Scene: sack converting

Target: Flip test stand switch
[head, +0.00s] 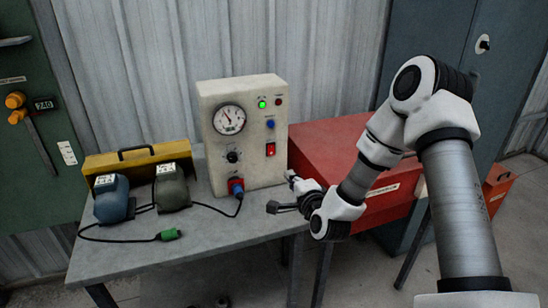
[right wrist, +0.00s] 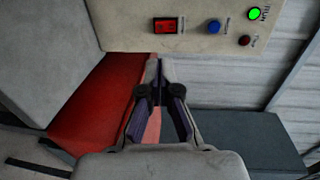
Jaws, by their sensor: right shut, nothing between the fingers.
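The cream test stand (head: 245,165) stands upright on the grey table, with a round gauge (head: 229,119) on its front. Its red rocker switch (head: 270,149) is at the lower right of the front; it also shows in the right wrist view (right wrist: 166,25). I cannot tell which way the rocker is tipped. My right gripper (head: 275,207) is shut and empty, in front of and below the switch, apart from it. In the right wrist view its fingertips (right wrist: 157,70) point towards the panel, just short of the switch in the picture. My left gripper is not in view.
A green lamp (head: 262,104) is bright above a blue button (head: 270,124). A cable runs from the blue plug (head: 236,187) along the table (head: 215,232). Two sander-like tools (head: 172,187) and a yellow case (head: 140,157) stand left. A red cabinet (head: 325,150) stands right.

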